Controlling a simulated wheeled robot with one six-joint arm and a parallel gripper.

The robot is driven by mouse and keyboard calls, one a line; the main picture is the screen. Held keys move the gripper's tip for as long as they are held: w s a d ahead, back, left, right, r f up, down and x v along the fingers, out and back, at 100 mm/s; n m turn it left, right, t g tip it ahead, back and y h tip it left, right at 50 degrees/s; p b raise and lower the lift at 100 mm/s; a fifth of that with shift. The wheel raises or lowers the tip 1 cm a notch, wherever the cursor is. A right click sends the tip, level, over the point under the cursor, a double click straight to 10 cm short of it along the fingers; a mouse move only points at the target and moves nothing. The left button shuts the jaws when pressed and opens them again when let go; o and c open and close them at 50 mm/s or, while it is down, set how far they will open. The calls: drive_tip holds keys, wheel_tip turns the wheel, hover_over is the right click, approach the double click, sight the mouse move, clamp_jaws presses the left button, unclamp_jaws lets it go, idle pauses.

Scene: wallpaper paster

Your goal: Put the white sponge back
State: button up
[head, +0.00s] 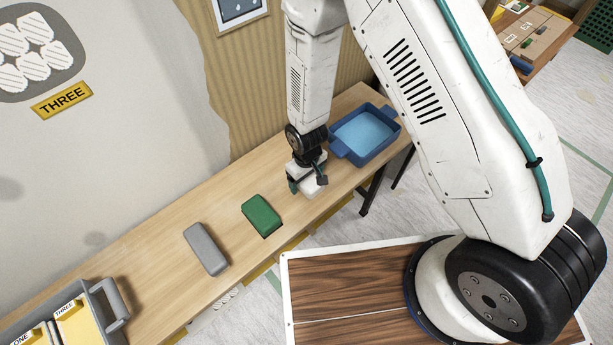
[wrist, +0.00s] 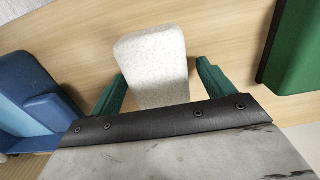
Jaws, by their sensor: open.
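The white sponge (wrist: 154,62) lies on the wooden bench, between the two green fingers of my gripper (wrist: 153,85) in the wrist view. The gripper hides the rest of the sponge there.
A green sponge (head: 262,215) and a grey one (head: 206,248) lie left of my gripper. A blue tray of water (head: 390,148) stands to the right.

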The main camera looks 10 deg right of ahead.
drive_tip(key=r, duration=0.8)
drive_tip(key=shift+d+r, duration=0.1)
drive_tip(key=shift+d, duration=0.1)
drive_tip(key=d+r+m, duration=0.1)
drive_tip(key=d+r, duration=0.2)
drive_tip(key=r, duration=0.5)
drive_tip(key=s+d+r+m, duration=0.1)
drive_tip(key=d+r, duration=0.3)
drive_tip(key=r, duration=0.4)
drive_tip(key=d+r+m, duration=0.1)
drive_tip(key=d+r, duration=0.2)
drive_tip(key=r, duration=0.5)
drive_tip(key=s+d+r+m, duration=0.2)
drive_tip(key=s+d+r, duration=0.3)
drive_tip(key=s+r, duration=0.2)
drive_tip(key=s+d+r+m+t, duration=0.1)
drive_tip(key=s+d+r, duration=0.4)
drive_tip(key=s+r, duration=0.3)
drive_tip(key=s, duration=0.3)
drive_tip(key=shift+s+d+r+m, duration=0.2)
drive_tip(key=shift+s+r+m, duration=0.1)
drive_tip(key=shift+s+m, duration=0.1)
